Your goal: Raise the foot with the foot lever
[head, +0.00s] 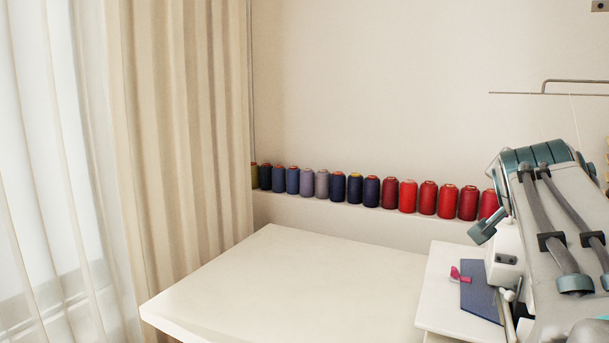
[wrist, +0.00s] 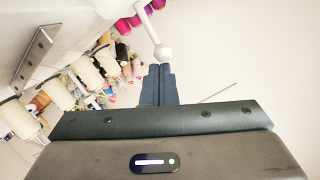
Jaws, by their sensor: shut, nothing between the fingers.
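My gripper (head: 478,235) shows in the head view at the right, in front of the white sewing machine (head: 505,262), and my arm hides most of the machine. In the wrist view the two dark teal fingers of my gripper (wrist: 160,68) are shut together with nothing between them. A white rod with a rounded end (wrist: 163,51), possibly the foot lever, appears just beyond the fingertips. I cannot tell whether they touch. The presser foot cannot be made out.
A white table (head: 290,275) stands left of the machine, its top clear. A blue piece of cloth (head: 481,298) with a pink item (head: 460,276) lies by the machine. Several thread spools (head: 408,194) line the wall ledge. Curtains (head: 185,130) hang at left.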

